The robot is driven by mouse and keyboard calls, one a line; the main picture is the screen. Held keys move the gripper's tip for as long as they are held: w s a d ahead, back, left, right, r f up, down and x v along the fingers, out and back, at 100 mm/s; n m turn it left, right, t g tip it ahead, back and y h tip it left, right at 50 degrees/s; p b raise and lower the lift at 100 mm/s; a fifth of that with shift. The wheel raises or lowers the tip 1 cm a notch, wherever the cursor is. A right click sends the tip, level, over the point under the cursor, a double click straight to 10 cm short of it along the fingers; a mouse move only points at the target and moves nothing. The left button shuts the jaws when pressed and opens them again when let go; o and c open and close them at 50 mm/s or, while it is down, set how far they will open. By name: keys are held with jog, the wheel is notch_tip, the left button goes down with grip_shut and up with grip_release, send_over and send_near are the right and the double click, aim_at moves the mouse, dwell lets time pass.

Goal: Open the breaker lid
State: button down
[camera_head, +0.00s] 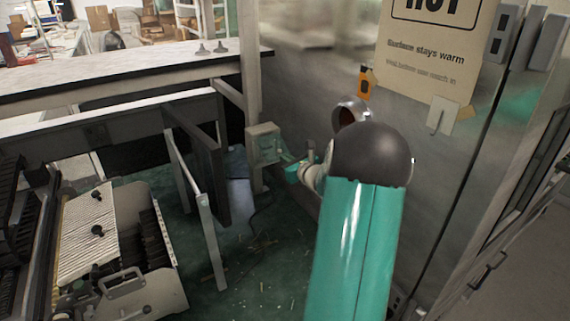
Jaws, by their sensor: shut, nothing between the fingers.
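My gripper (287,161) is small and teal, just right of and slightly below the box. It is shut with nothing in it. I cannot tell whether its tips touch the box. My teal arm with its dark round joint covers part of the metal wall behind.
A large metal cabinet wall (290,80) with a warning sign (425,45) stands close on the right. A long bench top (120,70) runs across the upper left. Machinery with a ribbed plate (88,235) fills the lower left. Green floor (255,275) shows between.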

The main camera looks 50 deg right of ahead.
notch_tip(320, 180, up, 2)
jog(key=shift+r+g, duration=0.2)
jog(key=shift+g, duration=0.1)
jog(key=shift+r, duration=0.75)
